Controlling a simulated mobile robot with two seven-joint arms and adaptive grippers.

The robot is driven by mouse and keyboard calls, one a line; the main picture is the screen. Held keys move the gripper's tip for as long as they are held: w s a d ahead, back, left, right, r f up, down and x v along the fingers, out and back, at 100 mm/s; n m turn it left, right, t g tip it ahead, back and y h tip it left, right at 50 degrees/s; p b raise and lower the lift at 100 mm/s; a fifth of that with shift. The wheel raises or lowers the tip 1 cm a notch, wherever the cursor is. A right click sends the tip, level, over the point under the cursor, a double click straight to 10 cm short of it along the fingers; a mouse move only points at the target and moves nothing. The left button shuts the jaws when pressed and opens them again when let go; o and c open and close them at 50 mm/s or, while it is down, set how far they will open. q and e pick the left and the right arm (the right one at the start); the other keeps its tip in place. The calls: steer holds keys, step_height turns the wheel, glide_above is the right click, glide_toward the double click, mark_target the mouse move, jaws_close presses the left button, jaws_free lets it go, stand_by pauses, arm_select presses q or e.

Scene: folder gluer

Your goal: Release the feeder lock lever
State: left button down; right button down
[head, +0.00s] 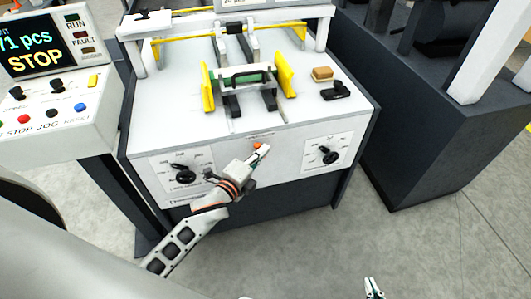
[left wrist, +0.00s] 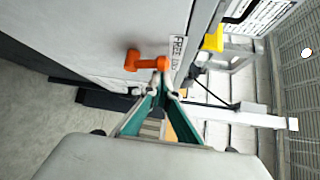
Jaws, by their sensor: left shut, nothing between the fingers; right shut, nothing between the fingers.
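The feeder lock lever is a small orange handle (head: 260,147) on the white front panel of the feeder. In the left wrist view the orange lever (left wrist: 146,61) lies beside a label (left wrist: 179,50) reading FREE and a second, partly hidden word. My left gripper (head: 252,161) is shut and empty, its tips right at the lever. In the left wrist view its fingertips (left wrist: 163,84) are just by the lever's right end; I cannot tell whether they touch it. My right gripper (head: 373,290) is shut and empty, low at the bottom edge, far from the panel.
Two black dials (head: 186,175) (head: 329,155) flank the lever on the panel. Yellow guides (head: 286,75), a tan block (head: 322,74) and a black part (head: 337,91) are on the feeder top. A control console (head: 50,110) showing STOP stands left. Floor in front is clear.

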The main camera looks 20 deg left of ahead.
arm_select(q)
steer(key=shift+s+a+f, duration=0.1)
steer(key=shift+s+a, duration=0.05)
steer(key=shift+a, duration=0.1)
arm_select(e)
steer(key=shift+w+r, duration=0.25)
steer(key=shift+r, duration=0.55)
arm_select(q)
steer(key=shift+p, duration=0.3)
arm_select(e)
steer(key=shift+s+f, duration=0.15)
steer(key=shift+f, duration=0.1)
arm_select(q)
steer(key=shift+d, duration=0.15)
arm_select(e)
steer(key=shift+d, duration=0.15)
